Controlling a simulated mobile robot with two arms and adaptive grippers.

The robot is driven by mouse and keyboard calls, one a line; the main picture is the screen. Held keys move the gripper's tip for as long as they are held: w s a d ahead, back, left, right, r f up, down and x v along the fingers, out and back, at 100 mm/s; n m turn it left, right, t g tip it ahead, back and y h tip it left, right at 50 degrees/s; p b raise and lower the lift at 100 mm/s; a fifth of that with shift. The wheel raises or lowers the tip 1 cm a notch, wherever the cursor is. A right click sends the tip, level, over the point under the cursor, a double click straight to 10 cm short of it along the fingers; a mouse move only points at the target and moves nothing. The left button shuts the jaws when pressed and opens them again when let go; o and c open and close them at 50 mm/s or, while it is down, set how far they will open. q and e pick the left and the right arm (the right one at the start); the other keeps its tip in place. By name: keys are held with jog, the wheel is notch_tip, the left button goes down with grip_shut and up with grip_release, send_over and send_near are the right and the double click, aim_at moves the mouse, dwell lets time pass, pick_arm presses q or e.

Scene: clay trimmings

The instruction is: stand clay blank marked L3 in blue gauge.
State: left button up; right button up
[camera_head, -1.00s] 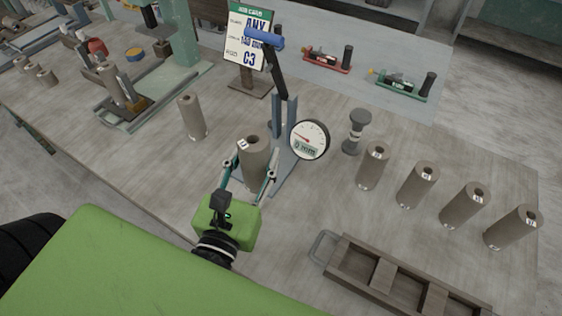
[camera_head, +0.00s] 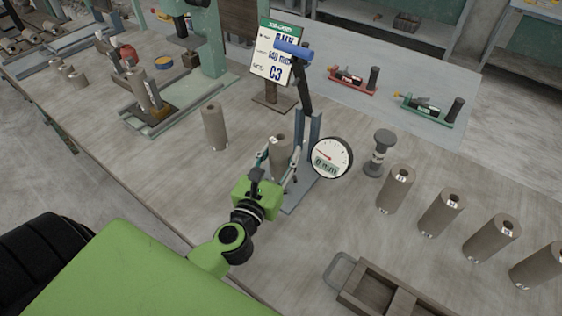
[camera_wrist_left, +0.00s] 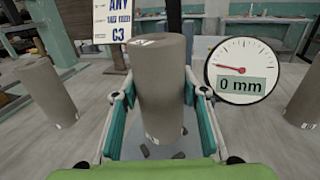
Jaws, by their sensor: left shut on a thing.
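My left gripper (camera_head: 275,168) is shut on a brown cylindrical clay blank (camera_head: 281,150) with a hole in its top. The blank is roughly upright, also in the wrist view (camera_wrist_left: 162,88); its white top label is too blurred to read. The blue gauge (camera_head: 313,130) has a blue-grey post, a blue-handled lever (camera_head: 293,50) and a round dial (camera_head: 331,157) that reads 0 mm in the wrist view (camera_wrist_left: 241,71). The blank is at the post's left, over or by the base plate (camera_head: 297,200); I cannot tell whether it touches the plate. My right gripper is out of view.
Several standing blanks (camera_head: 395,190) line the right side, and another (camera_head: 214,127) stands left of the gauge. A job card (camera_head: 272,55) is behind it. A grey spool-shaped piece (camera_head: 379,153) stands right of the dial. A wooden tray (camera_head: 385,293) lies at front right.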

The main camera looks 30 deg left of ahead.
aim_at(277, 171)
pick_arm(q)
jog(key=shift+w+f+b, duration=0.1)
jog(key=shift+f+b, duration=0.45)
jog(key=shift+f, duration=0.9)
jog(key=shift+f, duration=0.15)
jog(key=o, duration=1.6)
jog(key=shift+f, duration=0.1)
jog(key=s+b, duration=0.1)
jog(key=s, duration=0.2)
jog(key=s+d+b, duration=0.1)
jog(key=s, duration=0.3)
jog(key=s+b, duration=0.2)
jog(key=s, duration=0.2)
jog(key=shift+d, duration=0.2)
jog(key=shift+s, duration=0.55)
